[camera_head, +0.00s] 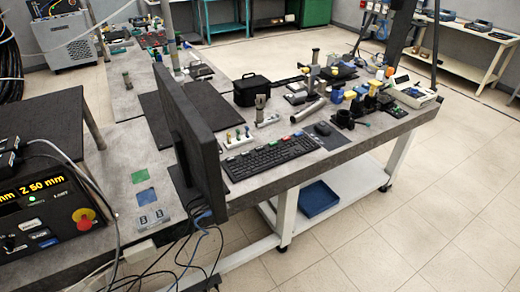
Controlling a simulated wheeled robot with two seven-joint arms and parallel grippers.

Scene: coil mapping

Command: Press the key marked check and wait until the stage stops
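A black control box (45,212) stands at the lower left, partly cut off by the left edge. Its display (40,189) shows yellow text that reads in part "Z 50 mm". No key's marking is legible as "check". I cannot tell which device is the stage. Neither gripper is in view.
A monitor (187,135) stands edge-on between control box and keyboard. The bench (345,152) holds a mouse (322,129), a black case (251,89), a metal cylinder (308,110) and a white instrument (412,92). Cables (195,245) hang below the monitor. Tiled floor (430,215) is open at right.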

